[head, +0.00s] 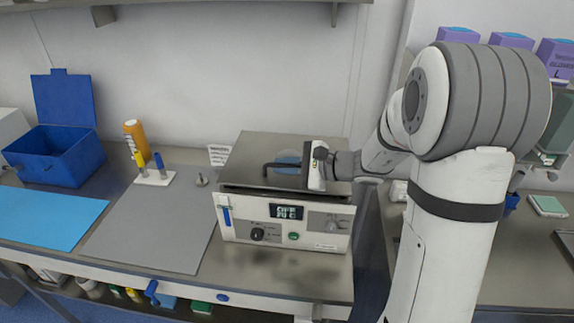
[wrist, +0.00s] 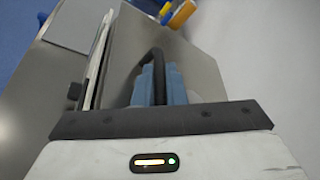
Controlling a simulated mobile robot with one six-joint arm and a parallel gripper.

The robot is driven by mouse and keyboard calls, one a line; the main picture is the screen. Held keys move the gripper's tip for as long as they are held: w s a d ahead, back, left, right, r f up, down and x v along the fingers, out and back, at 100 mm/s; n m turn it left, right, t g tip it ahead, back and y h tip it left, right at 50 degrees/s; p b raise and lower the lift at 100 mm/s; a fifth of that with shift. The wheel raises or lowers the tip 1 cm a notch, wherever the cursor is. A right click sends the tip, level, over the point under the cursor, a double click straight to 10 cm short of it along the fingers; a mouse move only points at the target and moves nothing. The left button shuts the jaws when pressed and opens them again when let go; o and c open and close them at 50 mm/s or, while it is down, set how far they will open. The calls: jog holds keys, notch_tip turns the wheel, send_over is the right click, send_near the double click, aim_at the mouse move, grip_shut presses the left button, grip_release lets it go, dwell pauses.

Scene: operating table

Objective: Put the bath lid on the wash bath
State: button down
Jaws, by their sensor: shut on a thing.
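The wash bath (head: 268,221) is a white box with a dark display and knobs on its front, standing near the right end of the bench. The bath lid (head: 250,150) is a flat grey plate with a black bar handle, and it lies over the bath top. A dark band shows under its front edge, and I cannot tell whether it is fully seated. My gripper (head: 288,163) reaches in from the right and is shut on the handle. In the wrist view, the blue fingertips (wrist: 158,84) close around the black handle above the grey lid (wrist: 200,78).
A grey mat (head: 150,225) and a light blue mat (head: 45,222) lie left of the bath. An open blue box (head: 55,155), an orange bottle (head: 137,140) and a white pen stand (head: 154,177) stand behind them. A shelf (head: 210,8) hangs above.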

jog(key=shift+f+b, duration=0.9)
jog(key=shift+b, duration=0.2)
dwell(0.4)
jog(key=c, duration=1.4)
grip_release()
jog(key=shift+f, duration=0.1)
jog(key=shift+s+d, duration=0.2)
jog(key=shift+d, duration=0.3)
jog(key=b+v, duration=0.1)
jog(key=v, duration=0.6)
jog(key=shift+a+b, duration=0.15)
jog(key=shift+b, duration=0.25)
jog(key=shift+r, duration=0.2)
